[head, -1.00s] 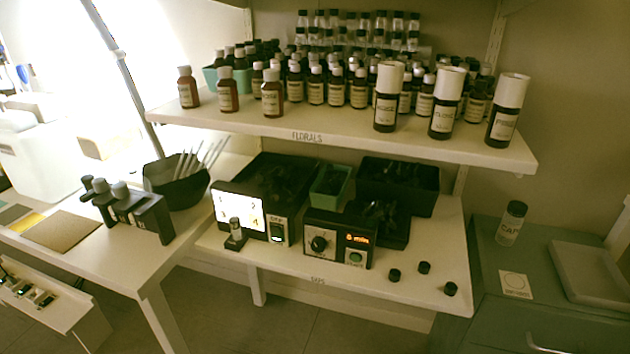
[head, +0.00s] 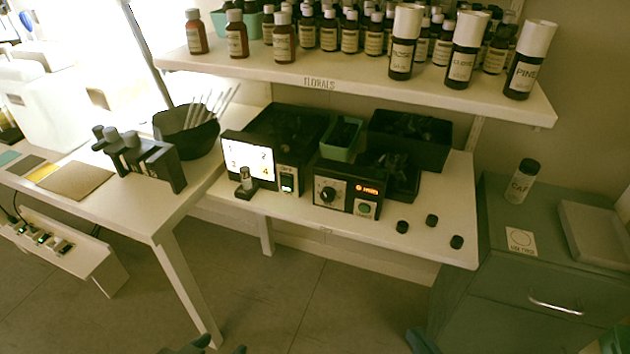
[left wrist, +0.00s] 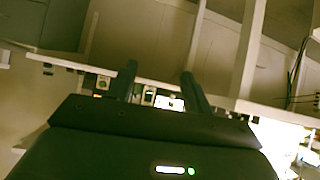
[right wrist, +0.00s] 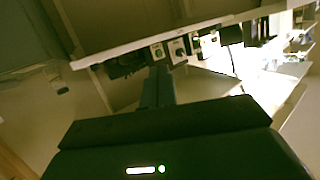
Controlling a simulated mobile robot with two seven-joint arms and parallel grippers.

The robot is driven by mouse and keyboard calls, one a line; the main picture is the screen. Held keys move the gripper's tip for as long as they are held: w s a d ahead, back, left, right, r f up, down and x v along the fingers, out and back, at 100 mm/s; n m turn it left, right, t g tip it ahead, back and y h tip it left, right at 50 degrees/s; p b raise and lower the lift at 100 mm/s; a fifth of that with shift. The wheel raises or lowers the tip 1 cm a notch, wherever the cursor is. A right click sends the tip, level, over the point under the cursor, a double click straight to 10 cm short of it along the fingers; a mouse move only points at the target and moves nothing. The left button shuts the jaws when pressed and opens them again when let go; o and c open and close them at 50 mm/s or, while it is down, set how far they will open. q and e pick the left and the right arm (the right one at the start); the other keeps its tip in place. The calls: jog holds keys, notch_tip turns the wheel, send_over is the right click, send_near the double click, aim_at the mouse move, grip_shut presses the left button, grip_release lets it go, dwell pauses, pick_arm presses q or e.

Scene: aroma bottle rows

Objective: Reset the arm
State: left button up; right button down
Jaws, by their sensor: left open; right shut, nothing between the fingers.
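My left gripper (head: 205,347) just shows at the bottom edge of the head view, low in front of the bench. In the left wrist view its two fingers (left wrist: 161,85) stand apart with nothing between them. My right gripper (head: 422,342) shows at the bottom edge of the head view, further right. In the right wrist view its fingers (right wrist: 157,85) are together and hold nothing. Both grippers are clear of the furniture and bottles in the wrist views. Most of both arms is out of view.
The bottle shelf (head: 345,82) carries several brown bottles and white-capped dark bottles. Below it, a lower shelf (head: 290,207) holds a lit panel (head: 249,160), a timer box (head: 345,190) and dark bins. A side table (head: 150,215) stands left, a green cabinet (head: 540,265) right. The floor between is clear.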

pick_arm(q)
notch_tip(320, 180, up, 9)
jog(key=d+p, duration=0.2)
jog(key=p, duration=1.6)
jog(key=shift+w, duration=0.45)
pick_arm(e)
jog(key=r+g, duration=0.2)
jog(key=r, duration=0.1)
jog(key=r+g+h, duration=0.1)
jog(key=shift+w+a+r+n+g, duration=0.2)
jog(key=shift+w+r+n+g, duration=0.05)
jog(key=shift+w+n+g, duration=0.05)
pick_arm(q)
jog(key=shift+f, duration=0.3)
pick_arm(e)
jog(key=shift+f, duration=0.3)
